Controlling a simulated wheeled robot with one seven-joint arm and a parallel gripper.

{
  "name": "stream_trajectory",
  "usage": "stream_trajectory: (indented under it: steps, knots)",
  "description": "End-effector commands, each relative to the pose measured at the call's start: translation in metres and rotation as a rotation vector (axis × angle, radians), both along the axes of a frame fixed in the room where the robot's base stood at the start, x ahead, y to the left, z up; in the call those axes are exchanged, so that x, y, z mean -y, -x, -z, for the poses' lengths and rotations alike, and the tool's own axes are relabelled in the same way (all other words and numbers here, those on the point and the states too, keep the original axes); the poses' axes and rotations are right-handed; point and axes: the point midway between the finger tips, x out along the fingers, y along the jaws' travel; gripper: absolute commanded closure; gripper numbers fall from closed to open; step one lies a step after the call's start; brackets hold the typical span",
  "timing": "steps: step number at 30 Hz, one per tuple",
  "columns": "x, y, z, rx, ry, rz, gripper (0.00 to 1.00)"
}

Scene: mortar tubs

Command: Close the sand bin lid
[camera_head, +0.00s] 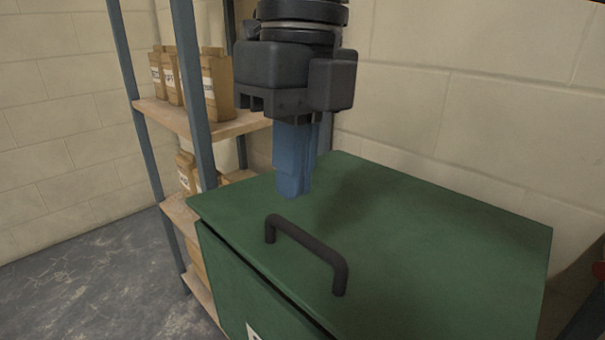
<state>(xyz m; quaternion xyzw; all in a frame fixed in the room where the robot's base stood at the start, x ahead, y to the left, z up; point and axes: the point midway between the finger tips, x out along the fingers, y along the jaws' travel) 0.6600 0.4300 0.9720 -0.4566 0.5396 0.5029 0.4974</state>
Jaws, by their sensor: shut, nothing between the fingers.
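The sand bin (235,290) is a green box with a partly visible white label on its front. Its green lid (440,235) lies over the top, nearly flat, with a thin dark gap along the front edge. A dark bar handle (308,245) stands on the lid near that edge. My gripper (293,193) points down over the lid, behind and left of the handle. Its blue fingers are together and empty. The tips are at or just above the lid surface; I cannot tell if they touch.
A metal shelf rack (197,95) with brown paper bags (217,80) stands left of and behind the bin. A block wall (480,90) is close behind the bin. Grey floor (90,280) is clear at the left. A small red thing (599,270) shows at the right edge.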

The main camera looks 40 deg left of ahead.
Motion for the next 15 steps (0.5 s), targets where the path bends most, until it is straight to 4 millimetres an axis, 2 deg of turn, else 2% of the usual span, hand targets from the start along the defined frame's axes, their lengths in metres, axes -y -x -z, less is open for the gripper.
stream_trajectory:
  steps: [1,6,15]
  knots:
    - [0.000,0.001,0.014,-0.004,0.002,-0.001,1.00]
    - [0.000,0.005,0.048,-0.003,0.002,-0.001,1.00]
    - [0.000,0.009,0.096,-0.002,0.001,0.000,1.00]
